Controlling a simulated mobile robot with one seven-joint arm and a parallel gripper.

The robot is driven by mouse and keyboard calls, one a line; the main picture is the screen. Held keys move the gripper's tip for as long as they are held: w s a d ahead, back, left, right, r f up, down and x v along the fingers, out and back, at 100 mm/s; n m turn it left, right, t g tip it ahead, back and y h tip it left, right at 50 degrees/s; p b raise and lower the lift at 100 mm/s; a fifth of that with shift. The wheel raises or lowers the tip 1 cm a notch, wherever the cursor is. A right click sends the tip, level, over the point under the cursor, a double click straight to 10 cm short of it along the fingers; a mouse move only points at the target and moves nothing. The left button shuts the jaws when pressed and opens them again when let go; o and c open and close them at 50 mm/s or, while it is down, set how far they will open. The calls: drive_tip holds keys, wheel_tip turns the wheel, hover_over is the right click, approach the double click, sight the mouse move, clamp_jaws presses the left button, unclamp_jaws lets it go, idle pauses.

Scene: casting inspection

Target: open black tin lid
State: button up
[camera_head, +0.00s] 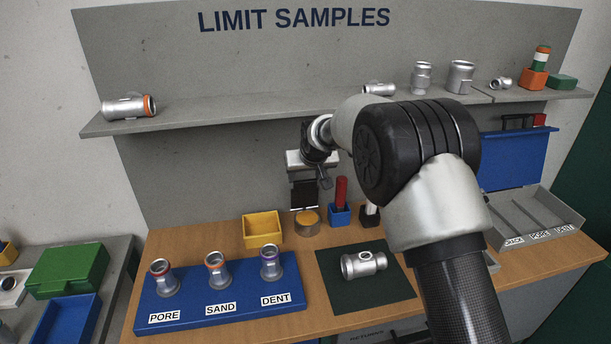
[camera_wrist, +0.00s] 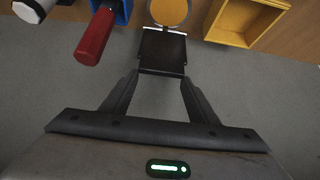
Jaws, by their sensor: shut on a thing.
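The black tin lid shows as a dark, square panel with thin light edges (camera_wrist: 163,52) in the wrist view. My gripper (camera_wrist: 160,75) has a fingertip at each side of its near edge and is shut on it. In the head view my gripper (camera_head: 303,181) is near the back panel, and the dark panel (camera_head: 303,196) hangs below it, above the bench.
A yellow bin (camera_head: 262,228) stands left of the round tin. A blue holder with a red-handled tool (camera_head: 341,193) is at its right. A blue sample board (camera_head: 220,297) and a dark mat with a casting (camera_head: 364,264) lie in front. The shelf (camera_head: 250,118) runs above.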

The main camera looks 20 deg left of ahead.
drive_tip(key=shift+w+r, duration=0.1)
drive_tip(key=shift+r, duration=0.05)
drive_tip(key=o, duration=1.5)
drive_tip(key=v, duration=1.7)
drive_tip(key=shift+d+r, duration=0.1)
drive_tip(key=shift+d, duration=0.1)
drive_tip(key=s+d+r+m+h+p, duration=0.15)
drive_tip(key=s+d+r, duration=0.25)
drive_tip(key=d, duration=0.4)
drive_tip(key=s+d+r+m+p, duration=0.1)
drive_tip(key=s+d+r+p, duration=0.3)
drive_tip(key=d, duration=0.3)
drive_tip(key=s+d+r+m+h+p, duration=0.1)
drive_tip(key=s+d+r, duration=0.35)
drive_tip(key=d, duration=0.35)
drive_tip(key=s+d+m+p, duration=0.1)
drive_tip(key=s+d+p, duration=0.1)
drive_tip(key=s+d, duration=0.4)
drive_tip(key=s+d+m+h+p, duration=0.1)
drive_tip(key=s+d, duration=0.5)
drive_tip(key=s, duration=0.6)
drive_tip(key=shift+m+g+p, duration=0.4)
drive_tip(key=shift+m+p, duration=0.05)
drive_tip(key=shift+p, duration=0.05)
